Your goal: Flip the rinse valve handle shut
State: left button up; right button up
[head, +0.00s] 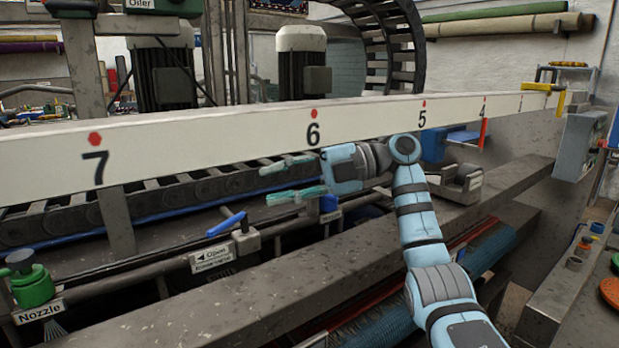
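A blue lever handle (226,224) sits on a grey valve on the pipe along the machine's front, left of the picture's middle. It lies slanted, with its lower end toward the left. A label (212,256) below it reads "Open" with an arrow pointing left. My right gripper (289,181) is right of and above the handle, apart from it in the picture. Its two pale green fingers are spread, point left and hold nothing. My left gripper is not in view.
A long white beam (215,134) numbered 7, 6, 5 runs just above my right gripper. A grey metal rail (240,304) runs below the valve. A green nozzle valve (33,284) is at the lower left. A grey bracket (457,184) stands right of my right arm.

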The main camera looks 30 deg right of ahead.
jog(key=shift+f+p+v, duration=0.1)
jog(key=shift+p+v, duration=0.1)
jog(key=shift+v, duration=1.2)
jog(key=shift+f+p+v, duration=0.15)
jog(key=shift+p+v, duration=0.05)
jog(key=shift+v, duration=1.15)
jog(key=shift+s+a, duration=0.1)
